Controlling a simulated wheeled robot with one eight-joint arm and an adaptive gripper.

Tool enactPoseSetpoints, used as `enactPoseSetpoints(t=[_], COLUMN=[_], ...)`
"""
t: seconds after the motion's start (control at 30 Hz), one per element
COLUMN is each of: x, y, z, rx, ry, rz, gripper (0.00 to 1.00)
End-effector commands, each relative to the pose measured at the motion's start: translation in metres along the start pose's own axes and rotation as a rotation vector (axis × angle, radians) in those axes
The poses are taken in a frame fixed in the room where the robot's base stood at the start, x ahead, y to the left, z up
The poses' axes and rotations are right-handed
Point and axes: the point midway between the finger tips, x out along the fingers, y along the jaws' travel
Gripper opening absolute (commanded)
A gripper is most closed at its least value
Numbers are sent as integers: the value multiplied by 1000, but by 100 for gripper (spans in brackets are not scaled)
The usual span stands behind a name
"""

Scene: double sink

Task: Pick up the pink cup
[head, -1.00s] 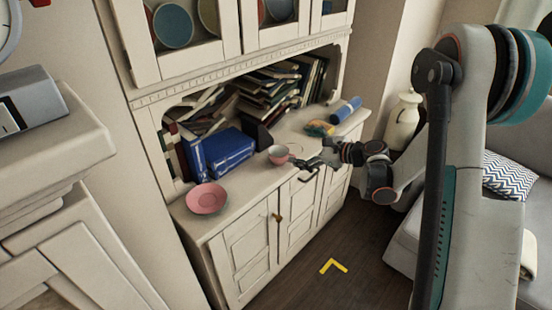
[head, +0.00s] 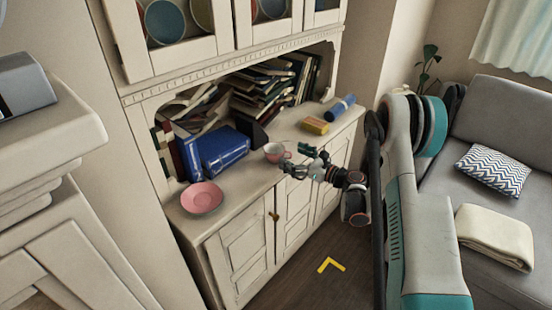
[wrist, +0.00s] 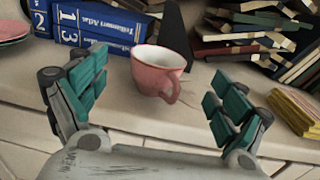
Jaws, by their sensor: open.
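The pink cup (head: 274,152) stands upright on the cabinet's counter, in front of the blue books. In the wrist view the cup (wrist: 156,72) is pink outside and white inside, with its handle toward the lower right. My gripper (head: 294,160) is at the counter's front edge, just right of the cup. In the wrist view my gripper (wrist: 160,105) is open, with one green-padded finger on each side of the picture. The cup shows between and beyond the fingers, and nothing is held.
A pink bowl (head: 202,198) sits left on the counter (head: 240,183). A yellow item (head: 315,125) and a blue roll (head: 342,106) lie to the right. A sofa (head: 450,185) stands at right.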

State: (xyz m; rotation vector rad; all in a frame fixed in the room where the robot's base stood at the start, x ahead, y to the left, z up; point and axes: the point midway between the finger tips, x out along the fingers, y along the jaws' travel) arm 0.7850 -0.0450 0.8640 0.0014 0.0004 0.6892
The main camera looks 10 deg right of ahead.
Motion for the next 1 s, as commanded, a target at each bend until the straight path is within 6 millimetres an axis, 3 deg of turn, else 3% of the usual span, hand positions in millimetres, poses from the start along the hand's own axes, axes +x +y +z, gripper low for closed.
enactPoseSetpoints(t=[0.1, 0.43, 0.7, 0.97, 1.0], x=[17, 38, 74, 78, 78], y=[0, 1, 2, 1, 1], z=[-1, -3, -6, -3, -3], rx=[-1, -1, -1, -1, -1], ry=[0, 0, 1, 1, 1], rz=[2, 2, 2, 0, 0], gripper=[91, 91, 91, 91, 82])
